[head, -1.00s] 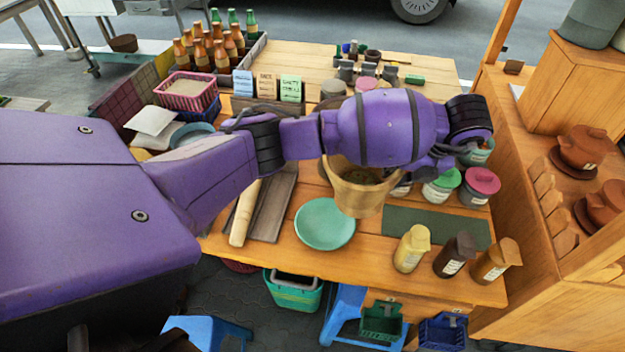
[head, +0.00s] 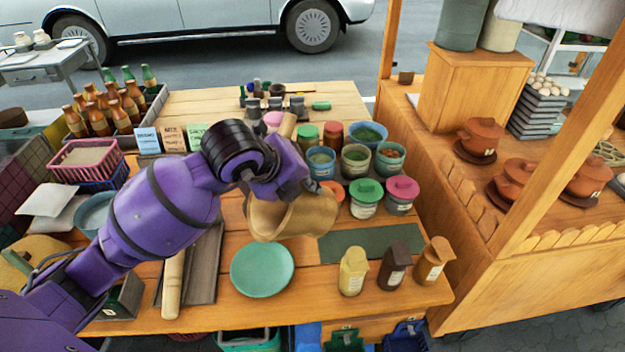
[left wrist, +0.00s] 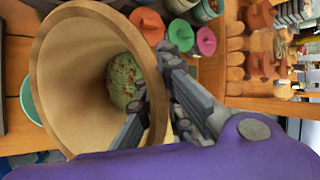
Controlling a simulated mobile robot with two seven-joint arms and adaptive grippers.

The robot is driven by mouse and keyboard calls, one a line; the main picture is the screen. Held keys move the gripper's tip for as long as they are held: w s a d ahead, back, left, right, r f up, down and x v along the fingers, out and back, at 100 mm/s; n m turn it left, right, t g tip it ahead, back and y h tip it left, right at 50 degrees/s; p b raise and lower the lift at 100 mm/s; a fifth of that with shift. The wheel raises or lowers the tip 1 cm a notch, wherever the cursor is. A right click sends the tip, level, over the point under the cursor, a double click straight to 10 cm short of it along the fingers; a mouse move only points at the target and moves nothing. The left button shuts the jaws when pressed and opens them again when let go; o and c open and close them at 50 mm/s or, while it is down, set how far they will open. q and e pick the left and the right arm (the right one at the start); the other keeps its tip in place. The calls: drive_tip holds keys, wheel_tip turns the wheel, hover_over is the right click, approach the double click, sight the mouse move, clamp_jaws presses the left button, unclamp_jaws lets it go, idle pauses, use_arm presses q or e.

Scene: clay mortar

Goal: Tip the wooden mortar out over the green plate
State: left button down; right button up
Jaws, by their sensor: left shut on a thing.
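My left gripper (head: 296,188) is shut on the rim of the wooden mortar (head: 283,219) and holds it in the air, tilted. In the left wrist view, the mortar (left wrist: 62,75) shows its open mouth, with a green, red-flecked mass (left wrist: 123,80) inside. The gripper fingers (left wrist: 165,105) lie at the mortar's rim, one of them inside the mouth. The green plate (head: 262,270) lies on the table just below and in front of the mortar in the head view, and looks empty. Its edge shows behind the mortar in the left wrist view (left wrist: 29,101). My right gripper is not in view.
A rolling pin (head: 173,284) and a dark board (head: 205,265) lie left of the plate. Several sauce bottles (head: 394,268) stand to its right, beside a dark green mat (head: 372,243). Lidded jars (head: 365,192) and bowls stand behind the mat.

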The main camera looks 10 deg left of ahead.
use_arm(q)
drive_tip(key=s+a+t+h+b, duration=0.1)
drive_tip(key=a+f+t+h+b, duration=0.1)
drive_tip(key=b, duration=0.1)
drive_tip(key=s+a+f+n+h+b, duration=0.1)
drive_tip(key=a+b, duration=0.1)
drive_tip(key=shift+s+f+t+h, duration=0.2)
drive_tip(key=shift+s+t+h, duration=0.1)
drive_tip(key=shift+t, duration=0.1)
drive_tip(key=shift+s+a+f+n+t+h+b, duration=0.1)
drive_tip(key=shift+s+a+n+t+h+b, duration=0.3)
drive_tip(key=shift+b, duration=0.4)
drive_tip(key=shift+a, duration=0.3)
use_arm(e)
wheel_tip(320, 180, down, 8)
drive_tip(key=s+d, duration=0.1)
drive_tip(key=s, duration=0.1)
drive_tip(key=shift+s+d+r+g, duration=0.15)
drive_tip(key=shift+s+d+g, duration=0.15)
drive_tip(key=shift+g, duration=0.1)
use_arm(q)
drive_tip(key=shift+r+t, duration=0.2)
drive_tip(key=shift+t, duration=0.1)
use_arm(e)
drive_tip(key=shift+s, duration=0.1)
